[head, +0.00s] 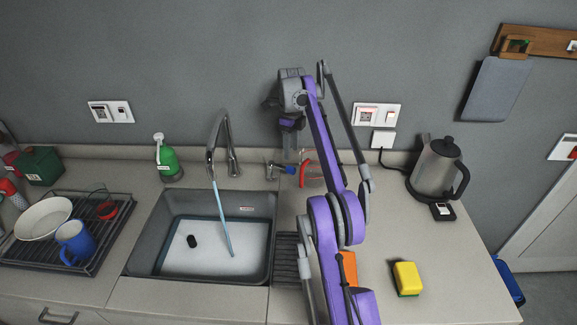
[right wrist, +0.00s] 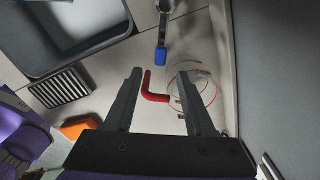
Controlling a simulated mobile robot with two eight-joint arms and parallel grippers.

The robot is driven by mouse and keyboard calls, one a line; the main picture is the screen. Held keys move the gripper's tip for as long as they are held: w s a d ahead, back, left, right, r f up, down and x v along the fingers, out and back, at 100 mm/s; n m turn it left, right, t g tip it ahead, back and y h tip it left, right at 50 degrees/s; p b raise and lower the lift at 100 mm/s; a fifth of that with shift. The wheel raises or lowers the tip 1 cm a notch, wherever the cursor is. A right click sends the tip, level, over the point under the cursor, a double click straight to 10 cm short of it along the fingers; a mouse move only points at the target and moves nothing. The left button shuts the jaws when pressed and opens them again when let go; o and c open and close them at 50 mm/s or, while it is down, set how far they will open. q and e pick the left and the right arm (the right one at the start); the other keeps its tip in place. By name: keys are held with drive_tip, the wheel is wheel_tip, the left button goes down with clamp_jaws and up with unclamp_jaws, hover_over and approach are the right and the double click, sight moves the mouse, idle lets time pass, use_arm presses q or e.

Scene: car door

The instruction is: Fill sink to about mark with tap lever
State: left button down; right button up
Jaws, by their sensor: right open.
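The grey sink (head: 165,228) holds pale water (head: 205,258) over its floor. A thin blue stream runs into it from the curved metal tap (head: 222,135). A small label (head: 247,209) is on the sink's far wall. A metal fitting with a blue end (head: 289,169) stands right of the tap; this blue end is also in the right wrist view (right wrist: 161,55). A red bent lever-like piece (right wrist: 152,88) shows between the fingers in the right wrist view. My right gripper (head: 293,156) is open and empty above these parts, apart from them as far as I can tell. My left gripper is not in view.
A small black object (head: 192,241) is in the sink. A clear round item (head: 313,175) sits beside the red piece. A green bottle (head: 167,164), kettle (head: 437,167), yellow sponge (head: 407,278) and dish rack (head: 100,238) stand around. The wall is close behind.

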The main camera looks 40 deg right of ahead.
sight(290, 167)
wheel_tip(290, 167, down, 7)
drive_tip(key=shift+w+f+b, duration=0.1)
drive_tip(key=shift+w+b, duration=0.05)
drive_tip(key=shift+b, duration=0.8)
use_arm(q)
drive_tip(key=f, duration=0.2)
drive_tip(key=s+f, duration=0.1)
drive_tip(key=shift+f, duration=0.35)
use_arm(e)
drive_tip(key=shift+w+f, duration=0.15)
drive_tip(key=shift+f, duration=0.15)
clamp_jaws()
